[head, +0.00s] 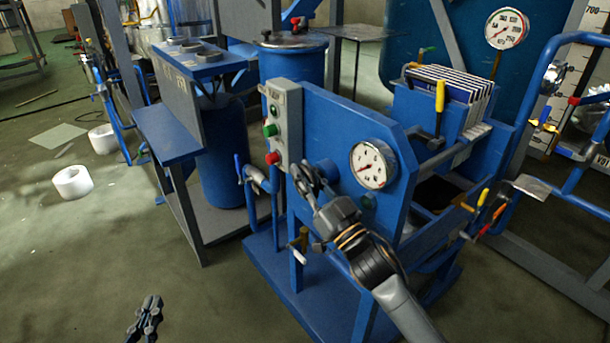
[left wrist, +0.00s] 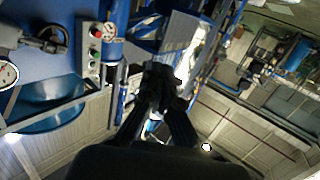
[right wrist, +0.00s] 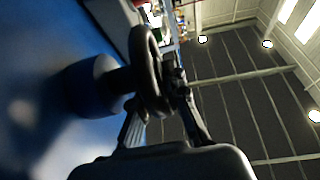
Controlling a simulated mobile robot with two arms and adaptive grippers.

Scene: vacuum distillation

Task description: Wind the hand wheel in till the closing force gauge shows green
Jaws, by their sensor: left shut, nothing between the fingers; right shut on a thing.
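The dark hand wheel (head: 301,178) sits on the blue press's front panel, left of the round white gauge (head: 372,165). The gauge has a red mark on its face; I cannot read the needle's zone. My right gripper (head: 318,192) is shut on the wheel's rim. In the right wrist view the wheel (right wrist: 147,72) is seen edge-on, its rim at the fingers (right wrist: 176,88). The wheel (left wrist: 48,36) and part of the gauge (left wrist: 7,74) also show in the left wrist view. My left gripper (head: 147,312) is shut and empty, low over the floor, away from the press.
A grey button box (head: 282,125) with green and red buttons stands just left of the wheel. Valve handles and pipes (head: 262,180) are below it. A blue bench (head: 165,150) stands further left. The floor around my left gripper is clear; a white roll (head: 72,182) lies beyond.

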